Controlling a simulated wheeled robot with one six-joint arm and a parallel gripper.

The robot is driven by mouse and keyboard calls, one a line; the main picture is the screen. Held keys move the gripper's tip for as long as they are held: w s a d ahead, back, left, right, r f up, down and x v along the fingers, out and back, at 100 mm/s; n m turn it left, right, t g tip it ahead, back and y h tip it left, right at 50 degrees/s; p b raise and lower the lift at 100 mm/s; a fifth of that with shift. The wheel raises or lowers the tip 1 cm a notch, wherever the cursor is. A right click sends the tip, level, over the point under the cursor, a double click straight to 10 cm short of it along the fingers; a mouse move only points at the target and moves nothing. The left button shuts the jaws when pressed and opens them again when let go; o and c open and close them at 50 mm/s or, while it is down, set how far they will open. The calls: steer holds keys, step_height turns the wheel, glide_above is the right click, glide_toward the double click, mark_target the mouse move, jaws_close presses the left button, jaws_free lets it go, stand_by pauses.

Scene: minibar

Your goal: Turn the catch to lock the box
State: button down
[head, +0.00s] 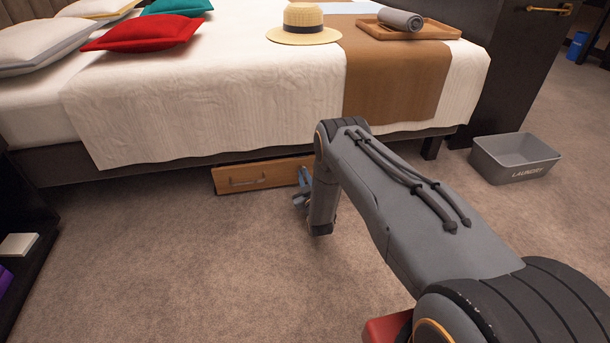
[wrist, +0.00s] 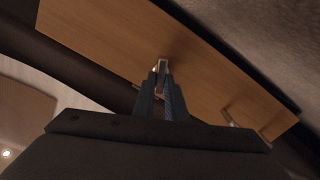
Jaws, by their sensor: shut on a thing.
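The box (head: 270,173) has a wooden front and sits low under the side of the bed. The same wooden front shows large and tilted in the wrist view (wrist: 110,40). My gripper (wrist: 162,80) is shut on a small metal catch (wrist: 162,64) on that front. In the head view my gripper (head: 302,187) is at the right end of the box. There my arm hides the catch and that end of the front. A metal bar handle (head: 243,182) is on the left part of the front and also shows in the wrist view (wrist: 246,126).
The bed (head: 200,100) overhangs the box, with its cover hanging just above. A bed leg (head: 431,148) and a grey laundry bin (head: 515,158) stand to the right. A dark shelf unit (head: 30,240) is at the left. The carpet (head: 180,270) in front is clear.

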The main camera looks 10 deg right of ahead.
steer(key=n+p, duration=0.1)
steer(key=n, duration=0.5)
steer(key=shift+a+f, duration=0.15)
steer(key=n+p, duration=0.1)
steer(key=n, duration=0.6)
steer(key=shift+f, duration=0.2)
stand_by(0.4)
steer(key=c, duration=1.8)
jaws_free()
steer(key=s+p, duration=0.3)
steer(key=s, duration=0.5)
steer(key=shift+p, duration=0.4)
steer(key=shift+w, duration=0.1)
